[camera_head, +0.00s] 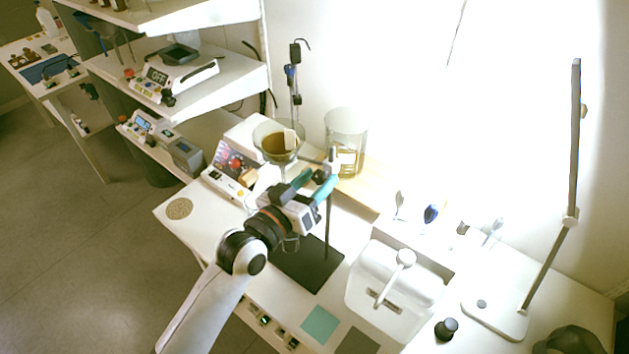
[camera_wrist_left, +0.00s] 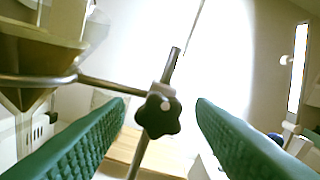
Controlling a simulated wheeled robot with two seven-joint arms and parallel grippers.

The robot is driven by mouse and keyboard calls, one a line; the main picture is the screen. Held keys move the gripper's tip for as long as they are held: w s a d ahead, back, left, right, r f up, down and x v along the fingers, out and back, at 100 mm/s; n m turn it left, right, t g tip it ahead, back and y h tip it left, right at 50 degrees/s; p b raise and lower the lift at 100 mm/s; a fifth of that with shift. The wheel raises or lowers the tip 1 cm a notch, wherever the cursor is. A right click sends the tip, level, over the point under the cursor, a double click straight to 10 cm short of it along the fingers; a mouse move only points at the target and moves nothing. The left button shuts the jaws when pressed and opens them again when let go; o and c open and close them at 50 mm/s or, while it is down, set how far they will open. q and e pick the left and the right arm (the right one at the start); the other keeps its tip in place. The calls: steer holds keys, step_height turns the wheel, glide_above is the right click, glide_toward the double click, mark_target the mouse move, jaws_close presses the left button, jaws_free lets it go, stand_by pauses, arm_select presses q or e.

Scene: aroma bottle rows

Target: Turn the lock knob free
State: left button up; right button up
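The lock knob (camera_wrist_left: 158,116) is a black star-shaped knob on the clamp that joins a horizontal rod to the upright stand rod (camera_wrist_left: 172,68). My left gripper (camera_head: 319,178) is open, with its teal fingers pointing at the clamp. In the left wrist view the knob shows between the two fingers, with a gap on both sides; neither finger visibly touches it. The rod holds a glass funnel (camera_head: 277,150) with brown contents, at the left in the wrist view. The stand's black base (camera_head: 306,264) rests on the bench. My right gripper is out of view.
A glass beaker (camera_head: 346,128) stands behind the clamp. A white device with a red knob (camera_head: 235,163) is left of the funnel. A white box with a lever (camera_head: 395,289) and a lamp (camera_head: 549,262) are to the right. Shelves with instruments (camera_head: 174,78) are upper left.

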arm_select(q)
steer(key=shift+f, duration=0.1)
steer(key=shift+s+a, duration=0.2)
steer(key=shift+s, duration=0.05)
steer(key=b+v, duration=0.3)
steer(key=v, duration=0.8)
steer(key=shift+s, duration=0.15)
